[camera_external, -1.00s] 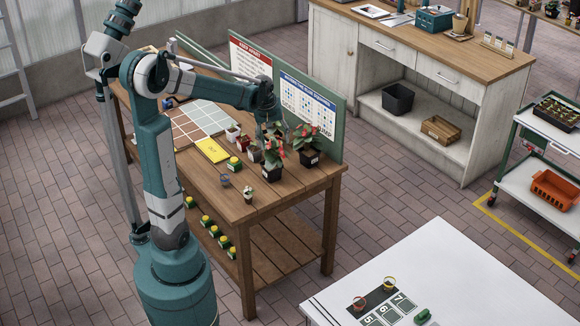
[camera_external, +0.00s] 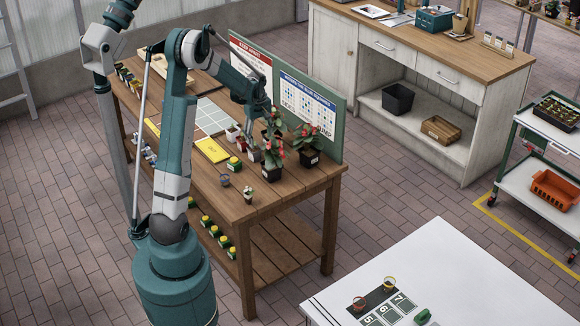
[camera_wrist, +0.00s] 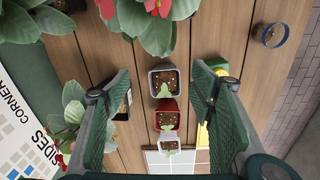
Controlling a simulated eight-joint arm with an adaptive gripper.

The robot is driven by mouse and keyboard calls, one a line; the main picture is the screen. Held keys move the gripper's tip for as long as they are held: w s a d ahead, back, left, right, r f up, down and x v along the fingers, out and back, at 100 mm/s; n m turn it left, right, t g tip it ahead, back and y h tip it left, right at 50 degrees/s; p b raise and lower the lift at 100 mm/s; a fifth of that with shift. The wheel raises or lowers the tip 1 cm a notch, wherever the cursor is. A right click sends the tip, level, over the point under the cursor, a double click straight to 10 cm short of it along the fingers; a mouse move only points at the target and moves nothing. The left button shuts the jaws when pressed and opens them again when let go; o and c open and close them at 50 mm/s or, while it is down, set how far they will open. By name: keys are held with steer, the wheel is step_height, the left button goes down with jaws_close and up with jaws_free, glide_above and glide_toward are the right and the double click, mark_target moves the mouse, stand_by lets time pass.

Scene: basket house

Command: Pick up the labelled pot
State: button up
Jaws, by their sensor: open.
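Several potted plants stand on the wooden table. One black pot with a white label (camera_external: 271,174) holds a red-flowered plant at the table's front, and another labelled black pot (camera_external: 308,159) stands to its right. My gripper (camera_wrist: 162,75) is open and points down, empty between its fingers. In the wrist view a grey pot (camera_wrist: 163,82) lies between and below the fingers, with a red pot (camera_wrist: 167,118) and a white pot (camera_wrist: 168,143) in line below it. A dark pot (camera_wrist: 123,105) is partly hidden by the left finger.
A green board with posters (camera_external: 309,105) stands along the table's back edge. A yellow book (camera_external: 212,150), a green-yellow jar (camera_external: 234,164) and a small glass jar (camera_external: 224,180) lie near the pots. The wooden table (camera_external: 290,190) has free room at its front right.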

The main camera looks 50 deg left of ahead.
mark_target(255, 153)
steer(key=shift+n+g, duration=0.3)
steer(key=shift+n, duration=0.4)
steer(key=a+f, duration=0.1)
steer(key=a, duration=0.1)
steer(key=a+f, duration=0.2)
steer(key=shift+s+f, duration=0.15)
steer(key=shift+f, duration=0.1)
steer(key=shift+f, duration=0.1)
steer(key=shift+f, duration=1.15)
steer(key=shift+f, duration=0.15)
steer(key=shift+a+f+b, duration=0.1)
steer(key=shift+f+b, duration=0.2)
steer(key=shift+f, duration=2.2)
steer(key=c, duration=1.3)
